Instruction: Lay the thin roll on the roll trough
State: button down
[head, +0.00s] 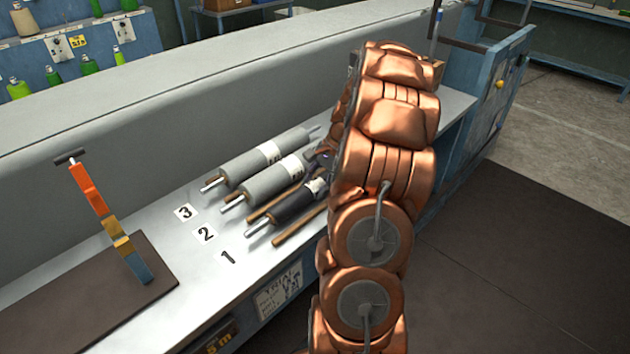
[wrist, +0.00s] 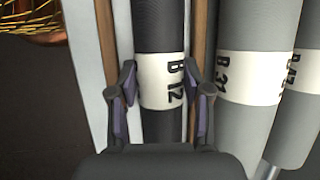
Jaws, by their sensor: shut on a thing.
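The thin roll (head: 295,204) is dark grey with a metal shaft end and a white band, which reads B 12 in the wrist view (wrist: 160,82). My gripper (wrist: 164,92) is shut on it at the band, one finger on each side. The roll trough appears to be the pair of brown wooden rails (head: 299,224) by card 1, and the roll lies along and between them. I cannot tell whether it rests on them or is held just above. In the head view my arm hides the roll's far end and most of the gripper.
Two thicker light grey rolls (head: 262,186) (head: 255,162) lie beside it, close by. Number cards 1, 2 and 3 (head: 205,234) lie at the near ends. An orange, yellow and blue tool (head: 105,218) stands on a dark mat (head: 75,305). A grey wall (head: 200,115) runs behind.

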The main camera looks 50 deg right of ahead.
dwell(0.4)
jog(key=shift+c, duration=2.1)
grip_release()
jog(key=v, duration=1.2)
